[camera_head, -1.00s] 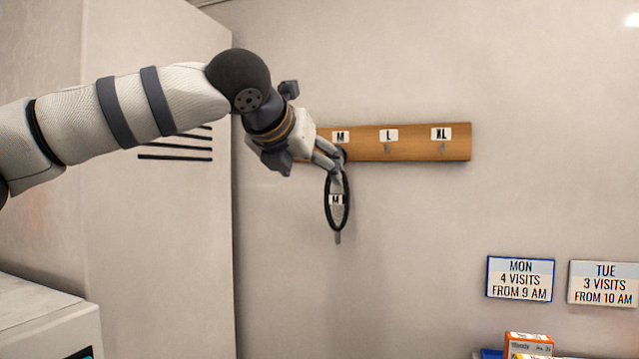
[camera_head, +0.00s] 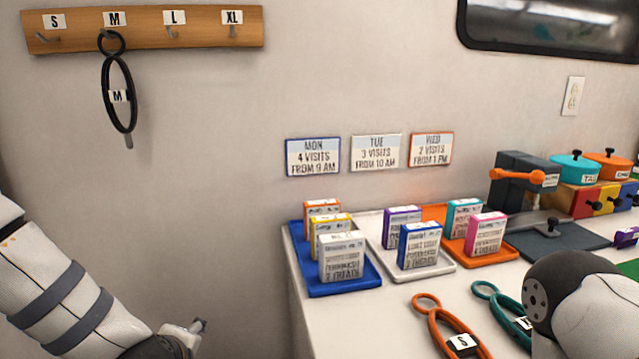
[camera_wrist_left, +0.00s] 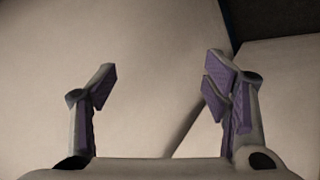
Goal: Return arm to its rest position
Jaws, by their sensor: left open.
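My left arm comes in at the lower left of the head view, lowered, with its wrist at the bottom edge. The left gripper shows in the left wrist view (camera_wrist_left: 160,85), with its fingers wide apart and nothing between them. A black loop tagged M (camera_head: 118,95) hangs on the M hook of the wooden hook rail (camera_head: 145,30), apart from the gripper. Part of my right arm is at the lower right of the head view. The right gripper is out of view.
The counter (camera_head: 385,315) holds a blue tray (camera_head: 345,285), a white tray (camera_head: 435,262) and an orange tray (camera_head: 500,254) with small boxes. An orange loop tagged S (camera_head: 437,318) and a teal loop (camera_head: 487,290) lie in front. A grey clamp device (camera_head: 525,175) stands behind.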

